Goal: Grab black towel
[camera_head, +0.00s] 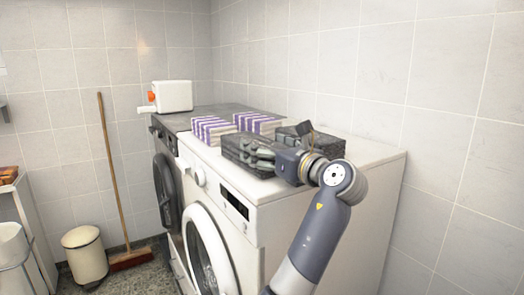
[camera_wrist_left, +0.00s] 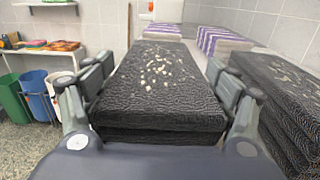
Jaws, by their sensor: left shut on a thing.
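A folded black towel (camera_head: 237,146) with a ribbed side and pale specks on top is near the front edge of the white washing machine's top. My left gripper (camera_head: 262,156) is shut on it. In the left wrist view the towel (camera_wrist_left: 165,85) lies between the two fingers, one on each side. I cannot tell whether it rests fully on the machine. A second black towel stack (camera_head: 297,130) is just behind and to the right, partly hidden by my gripper; it fills the right side of the wrist view (camera_wrist_left: 282,95). My right gripper is not in view.
Two purple-and-white striped towel stacks (camera_head: 212,129) (camera_head: 257,122) lie farther back on the machines. A white device (camera_head: 172,95) stands on the dark machine (camera_head: 165,172). A broom (camera_head: 115,180) and bin (camera_head: 84,255) are at left. The white top (camera_head: 365,152) is clear at right.

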